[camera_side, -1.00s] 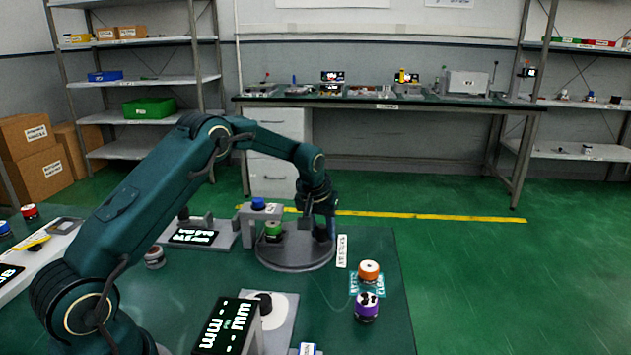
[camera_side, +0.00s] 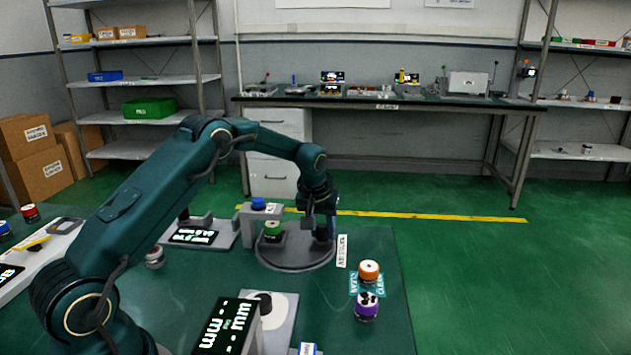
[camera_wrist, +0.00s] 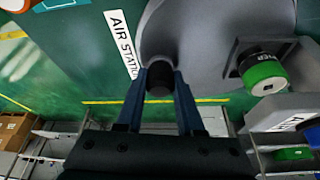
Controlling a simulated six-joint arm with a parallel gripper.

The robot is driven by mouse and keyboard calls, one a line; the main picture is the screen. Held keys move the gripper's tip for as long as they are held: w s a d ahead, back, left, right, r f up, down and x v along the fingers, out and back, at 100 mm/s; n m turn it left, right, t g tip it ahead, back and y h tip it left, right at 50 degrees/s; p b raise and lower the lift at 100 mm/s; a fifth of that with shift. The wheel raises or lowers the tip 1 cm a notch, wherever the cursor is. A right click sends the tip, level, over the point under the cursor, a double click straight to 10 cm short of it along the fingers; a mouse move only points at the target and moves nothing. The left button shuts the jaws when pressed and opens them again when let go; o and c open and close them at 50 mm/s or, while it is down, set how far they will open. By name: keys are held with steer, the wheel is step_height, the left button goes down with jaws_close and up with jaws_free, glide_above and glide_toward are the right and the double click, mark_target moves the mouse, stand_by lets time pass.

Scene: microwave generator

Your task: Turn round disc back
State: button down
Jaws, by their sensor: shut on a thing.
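The round disc (camera_side: 290,260) is a flat grey turntable on the green bench in the side view. It also shows in the wrist view (camera_wrist: 210,35). A dark upright peg (camera_wrist: 159,80) stands near the disc's rim. My gripper (camera_wrist: 160,83) is shut on this peg, with one blue-grey finger on each side of it. In the side view my gripper (camera_side: 322,228) is low over the disc's right part, and the arm partly hides the contact. A green-banded part (camera_side: 272,230) sits on the disc's left side and also shows in the wrist view (camera_wrist: 262,72).
A grey bracket with a blue top (camera_side: 258,205) stands close to the disc's left. An air station label (camera_side: 342,251) lies to its right. Orange (camera_side: 369,270) and purple (camera_side: 367,306) pieces stand at the front right. A display box (camera_side: 226,326) stands in front.

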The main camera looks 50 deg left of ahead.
steer(key=shift+w+a+n+y, duration=0.25)
steer(key=shift+a+n, duration=0.05)
steer(key=shift+n, duration=0.4)
steer(key=shift+w+a+n+y, duration=0.25)
steer(key=shift+a+n, duration=0.05)
steer(key=shift+n, duration=0.4)
steer(key=shift+w+a+n+g, duration=0.15)
steer(key=shift+a+n+g, duration=0.3)
steer(key=shift+n, duration=0.35)
steer(key=shift+w+a+n+g+y, duration=0.1)
steer(key=shift+a+n+g+y, duration=0.2)
steer(key=shift+n, duration=0.3)
steer(key=c, duration=0.5)
jaws_free()
steer(key=shift+r, duration=0.1)
steer(key=shift+v, duration=2.5)
